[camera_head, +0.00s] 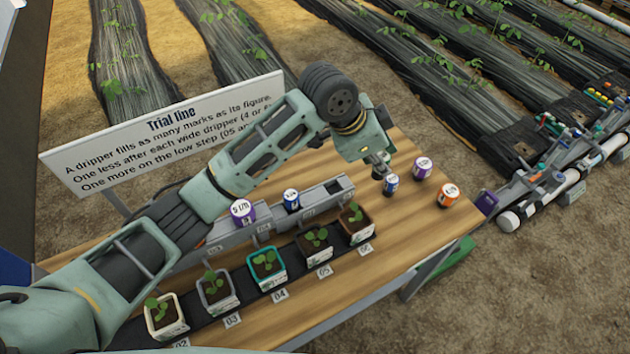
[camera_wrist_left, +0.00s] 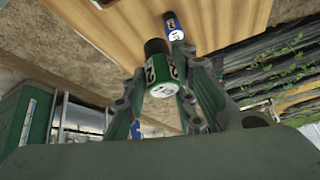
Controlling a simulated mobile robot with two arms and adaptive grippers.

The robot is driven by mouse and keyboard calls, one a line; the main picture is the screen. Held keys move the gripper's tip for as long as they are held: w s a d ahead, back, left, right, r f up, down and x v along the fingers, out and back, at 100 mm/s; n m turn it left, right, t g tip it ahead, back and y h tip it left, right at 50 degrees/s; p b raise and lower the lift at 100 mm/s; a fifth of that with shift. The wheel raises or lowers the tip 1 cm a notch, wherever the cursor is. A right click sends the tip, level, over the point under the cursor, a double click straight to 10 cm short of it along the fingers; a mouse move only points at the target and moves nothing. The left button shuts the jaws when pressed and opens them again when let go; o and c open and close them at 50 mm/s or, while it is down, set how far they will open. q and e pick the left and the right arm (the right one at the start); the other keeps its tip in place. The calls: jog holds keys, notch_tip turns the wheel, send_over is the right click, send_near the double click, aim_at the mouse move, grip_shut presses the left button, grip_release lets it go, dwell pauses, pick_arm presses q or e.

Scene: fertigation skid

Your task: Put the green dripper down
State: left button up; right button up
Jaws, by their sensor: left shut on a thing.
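The green dripper (camera_wrist_left: 161,80), with a white label and a dark end, is between the two fingers of my left gripper (camera_wrist_left: 163,98) in the left wrist view. The gripper is shut on it. In the head view my left gripper (camera_head: 379,160) is over the far right part of the wooden table (camera_head: 395,262), close to a standing blue dripper (camera_head: 391,184). This blue dripper also shows in the left wrist view (camera_wrist_left: 173,27), just beyond the green one. The green dripper is mostly hidden by the gripper in the head view. My right gripper is not in view.
A purple dripper (camera_head: 422,168) and an orange dripper (camera_head: 448,195) stand right of the gripper. Another purple dripper (camera_head: 243,211) and a blue one (camera_head: 291,199) sit in the grey rail (camera_head: 270,226). Several seedling pots (camera_head: 267,270) line the front. A sign (camera_head: 150,145) stands behind.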

pick_arm(q)
jog(key=a+f+p, duration=0.1)
jog(key=a+f, duration=0.2)
jog(key=w+a+f+p, duration=0.1)
jog(key=a+f, duration=0.2)
jog(key=w+a+f+p, duration=0.1)
jog(key=a+f, duration=0.2)
jog(key=shift+a+f+p, duration=0.25)
jog(key=shift+a+p, duration=0.05)
jog(key=shift+a, duration=0.05)
jog(key=shift+w+f, duration=0.1)
jog(key=shift+f, duration=0.3)
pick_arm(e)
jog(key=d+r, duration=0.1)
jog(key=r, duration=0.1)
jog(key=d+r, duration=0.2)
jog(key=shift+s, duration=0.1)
pick_arm(q)
jog(key=shift+f, duration=0.25)
jog(key=o, duration=0.7)
jog(key=shift+o, duration=1.2)
jog(key=shift+f, duration=0.1)
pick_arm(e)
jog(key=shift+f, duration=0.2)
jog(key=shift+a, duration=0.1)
